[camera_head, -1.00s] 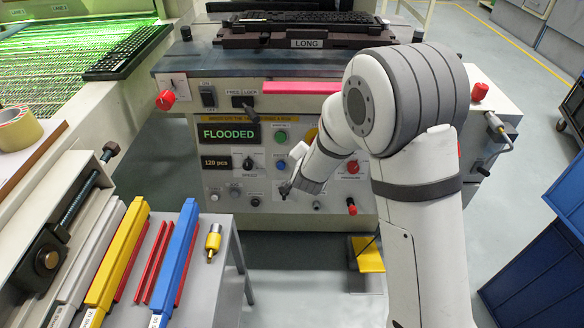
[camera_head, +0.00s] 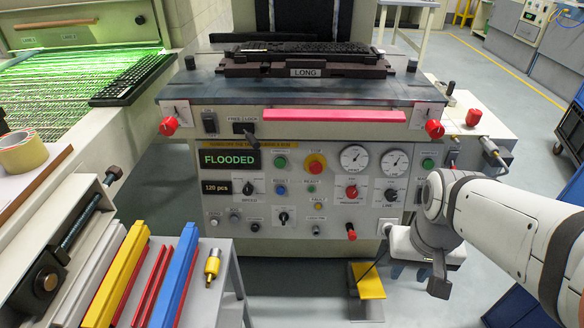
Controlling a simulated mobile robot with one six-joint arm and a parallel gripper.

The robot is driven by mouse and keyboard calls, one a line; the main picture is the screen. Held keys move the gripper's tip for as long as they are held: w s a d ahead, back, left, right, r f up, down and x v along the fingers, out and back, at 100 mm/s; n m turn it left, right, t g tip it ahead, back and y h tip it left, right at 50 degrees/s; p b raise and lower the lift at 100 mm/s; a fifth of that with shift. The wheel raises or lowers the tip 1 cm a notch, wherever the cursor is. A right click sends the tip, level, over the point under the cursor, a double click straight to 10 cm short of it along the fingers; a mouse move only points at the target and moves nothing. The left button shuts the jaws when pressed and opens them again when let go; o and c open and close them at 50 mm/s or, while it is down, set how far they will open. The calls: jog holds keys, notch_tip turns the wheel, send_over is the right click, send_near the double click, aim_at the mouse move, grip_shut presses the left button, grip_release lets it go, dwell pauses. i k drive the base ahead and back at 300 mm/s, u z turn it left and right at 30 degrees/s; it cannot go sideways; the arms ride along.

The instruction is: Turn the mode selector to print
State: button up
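The machine's front panel carries several knobs, with labels mostly too small to read. A small black rotary knob on a white plate (camera_head: 283,217) sits low in the middle of the panel. Another black knob on a white plate (camera_head: 390,195) sits further right, above a label like "LINE". I cannot read which one is the mode selector. The black speed knob (camera_head: 250,187) is beside the "120 pcs" display. My gripper (camera_head: 438,282) hangs at the panel's lower right, apart from these knobs. Its fingers are partly hidden, so I cannot tell their opening.
A red mushroom button (camera_head: 316,163) and two gauges (camera_head: 375,160) are on the panel. A grey table (camera_head: 205,300) with coloured bars stands front left. A yellow pedal (camera_head: 366,280) is on the floor. The panel's middle front is clear.

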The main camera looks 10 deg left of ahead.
aim_at(283, 217)
jog(key=u, duration=0.7)
jog(key=k, duration=0.9)
jog(key=z, duration=0.3)
jog(key=i, duration=0.5)
jog(key=z, duration=0.05)
